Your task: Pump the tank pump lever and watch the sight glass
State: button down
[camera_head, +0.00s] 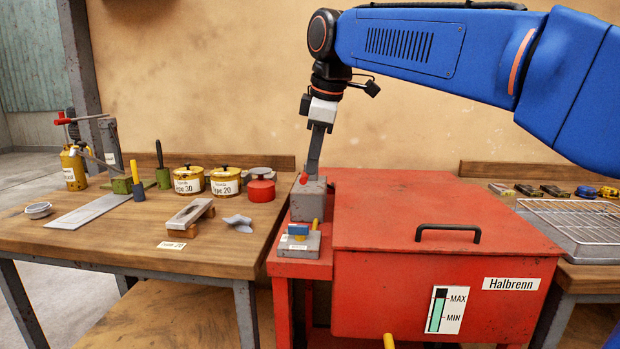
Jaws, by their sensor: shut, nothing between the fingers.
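The red tank (445,215) has a hinged-looking lid with a black handle and a "Halbrenn" label. Its sight glass (437,312) is on the front, with MAX and MIN marks. Green fluid fills it to about the MAX mark, with a dark part above. The grey pump block (308,200) stands on the tank's left ledge. A red knob (303,178), apparently on the pump lever, shows at its top. My gripper (314,168) points down, shut, with its tips at the pump block's top beside the knob. I cannot tell whether they touch; most of the lever is hidden.
A small block with a blue handle (298,229) sits in front of the pump. The wooden bench (110,225) at left holds yellow tins, a red pot (261,187) and tools. A wire rack (580,217) lies on the right bench. The tank lid is clear.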

jog(key=v, duration=0.5)
jog(key=shift+s+r, duration=0.35)
dwell(0.3)
